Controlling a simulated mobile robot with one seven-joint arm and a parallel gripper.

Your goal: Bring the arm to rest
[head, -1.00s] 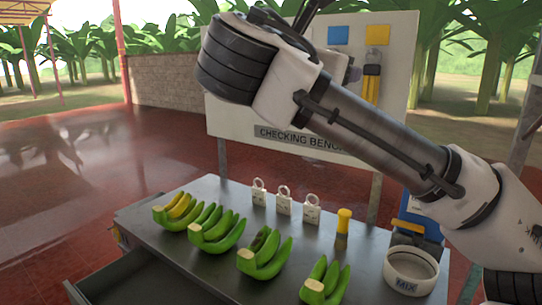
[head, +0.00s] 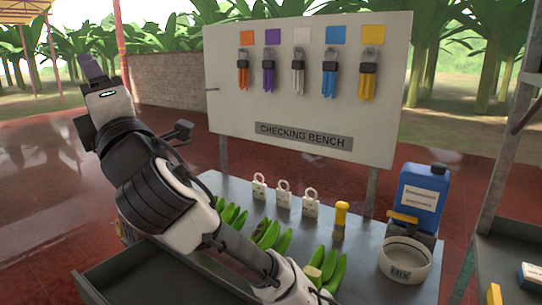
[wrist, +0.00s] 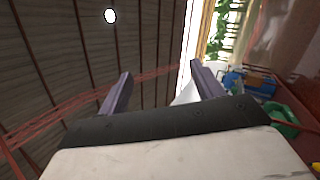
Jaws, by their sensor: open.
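My arm crosses the left half of the head view, rising from the bottom over the bench toward the upper left. My gripper (head: 90,68) is at its upper end, left of the checking bench (head: 345,262) and above it, pointing up. In the wrist view my gripper (wrist: 158,88) shows two purple-grey fingers standing well apart, with nothing between them. It is open and empty. Beyond the fingers the wrist view shows a ribbed roof and beams.
Green banana hands (head: 272,236) lie on the bench, partly hidden by my arm. Three white tags (head: 283,194), a yellow-topped item (head: 340,220), a MIX tub (head: 406,262) and a blue jug (head: 420,198) stand there. A board (head: 300,105) with coloured bundles stands behind. An open drawer (head: 120,275) is at front left.

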